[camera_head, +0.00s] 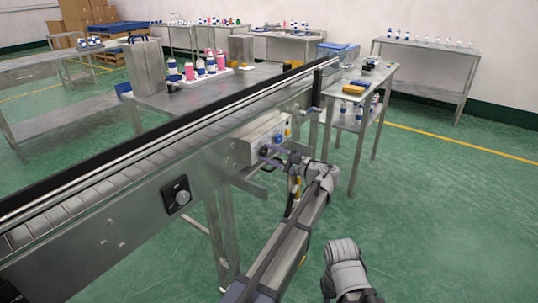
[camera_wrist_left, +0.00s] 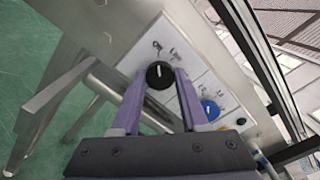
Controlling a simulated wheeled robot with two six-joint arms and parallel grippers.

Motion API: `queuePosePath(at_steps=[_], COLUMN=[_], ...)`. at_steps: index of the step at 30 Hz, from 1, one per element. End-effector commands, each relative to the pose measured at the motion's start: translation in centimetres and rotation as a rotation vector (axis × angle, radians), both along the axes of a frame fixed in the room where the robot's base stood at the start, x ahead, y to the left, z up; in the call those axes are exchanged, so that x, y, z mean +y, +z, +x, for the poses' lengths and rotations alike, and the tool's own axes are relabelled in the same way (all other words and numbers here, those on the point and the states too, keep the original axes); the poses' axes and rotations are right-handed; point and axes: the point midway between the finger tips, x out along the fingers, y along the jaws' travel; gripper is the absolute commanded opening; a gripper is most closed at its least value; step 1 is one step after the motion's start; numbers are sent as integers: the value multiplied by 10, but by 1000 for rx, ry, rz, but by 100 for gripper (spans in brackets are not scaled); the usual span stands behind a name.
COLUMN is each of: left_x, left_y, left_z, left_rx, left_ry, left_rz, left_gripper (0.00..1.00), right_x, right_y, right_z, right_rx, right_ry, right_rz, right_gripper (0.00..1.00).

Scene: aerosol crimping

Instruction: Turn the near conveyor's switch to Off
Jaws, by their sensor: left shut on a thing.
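The near conveyor's switch is a black round knob with a white pointer line (camera_wrist_left: 160,74), on a pale control box (camera_head: 258,139) fixed to the conveyor's side. My left gripper (camera_head: 268,155) has its purple fingers on either side of the knob, shut on it, as the left wrist view also shows (camera_wrist_left: 160,85). The white line points nearly straight up in that view. My right gripper is not in view; only part of my right arm shows at the bottom of the head view.
A blue knob (camera_wrist_left: 210,110) and a yellow button (camera_wrist_left: 222,127) sit beside the switch. Another round dial (camera_head: 181,197) is on the conveyor (camera_head: 110,215) side. A steel table with bottles stands behind; a small side table (camera_head: 360,93) stands right. Green floor is open at right.

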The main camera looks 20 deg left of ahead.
Motion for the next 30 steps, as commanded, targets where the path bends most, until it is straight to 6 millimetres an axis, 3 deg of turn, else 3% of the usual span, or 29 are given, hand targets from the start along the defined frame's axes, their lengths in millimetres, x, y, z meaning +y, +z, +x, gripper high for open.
queuePosePath(at_steps=[14, 15, 23, 30], left_x=[0, 0, 0, 0], left_y=[0, -1, 0, 0], left_z=[-1, -1, 0, 0], left_rx=[-15, -15, -14, -14], left_ry=[1, 1, 1, 1], left_rz=[-8, -8, -6, -6], left_gripper=[0, 45, 74, 74], right_x=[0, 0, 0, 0], right_y=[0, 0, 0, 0], right_z=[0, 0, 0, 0], right_rx=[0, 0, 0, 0], right_ry=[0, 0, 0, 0], right_rz=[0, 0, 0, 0], right_gripper=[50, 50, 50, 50])
